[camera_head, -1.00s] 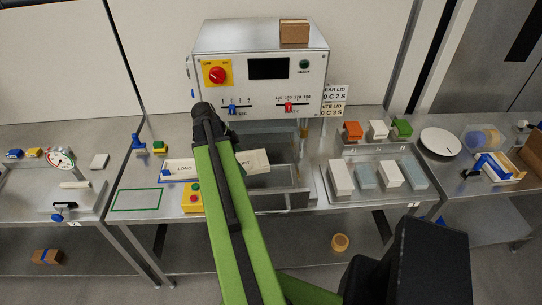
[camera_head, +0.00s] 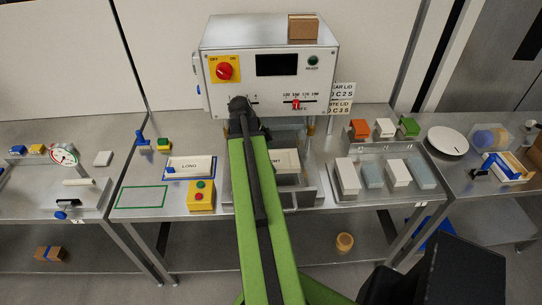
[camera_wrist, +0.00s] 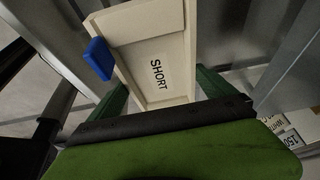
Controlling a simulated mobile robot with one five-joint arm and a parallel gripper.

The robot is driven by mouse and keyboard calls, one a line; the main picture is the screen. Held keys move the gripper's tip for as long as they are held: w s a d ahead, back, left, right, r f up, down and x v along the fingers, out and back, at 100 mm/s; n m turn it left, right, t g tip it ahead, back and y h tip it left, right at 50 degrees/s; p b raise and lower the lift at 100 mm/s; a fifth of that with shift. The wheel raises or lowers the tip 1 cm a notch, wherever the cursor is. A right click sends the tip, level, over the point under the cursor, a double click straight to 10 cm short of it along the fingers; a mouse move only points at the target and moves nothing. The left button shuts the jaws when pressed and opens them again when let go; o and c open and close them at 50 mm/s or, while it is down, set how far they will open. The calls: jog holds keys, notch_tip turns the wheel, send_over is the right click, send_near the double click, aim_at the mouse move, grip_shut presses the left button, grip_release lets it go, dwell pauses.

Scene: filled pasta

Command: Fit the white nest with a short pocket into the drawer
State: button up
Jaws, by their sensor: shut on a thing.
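The white nest labelled SHORT (camera_wrist: 158,72) is held in my gripper (camera_wrist: 160,97), with a green finger on each side of it in the wrist view. A blue tab (camera_wrist: 98,58) sticks out from its left side. In the head view the nest (camera_head: 287,165) appears over or inside the open drawer (camera_head: 308,196), partly hidden by my arm; I cannot tell whether it touches the drawer floor. The drawer stands below the front of the white machine (camera_head: 270,92). The nest labelled LONG (camera_head: 190,167) lies left of the drawer.
A yellow box (camera_head: 200,197) with a red and a green button stands just left of the drawer. A metal tray (camera_head: 385,200) with several white and grey blocks lies to its right. A green outlined area (camera_head: 142,197) on the table is empty.

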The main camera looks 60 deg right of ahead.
jog(key=shift+f+b, duration=2.1)
jog(key=shift+f, duration=0.3)
jog(key=shift+f+b, duration=1.05)
jog(key=o, duration=1.1)
jog(key=shift+r, duration=0.15)
jog(key=p+v, duration=1.6)
jog(key=v, duration=0.1)
jog(key=shift+r, duration=0.15)
jog(key=shift+s, duration=0.1)
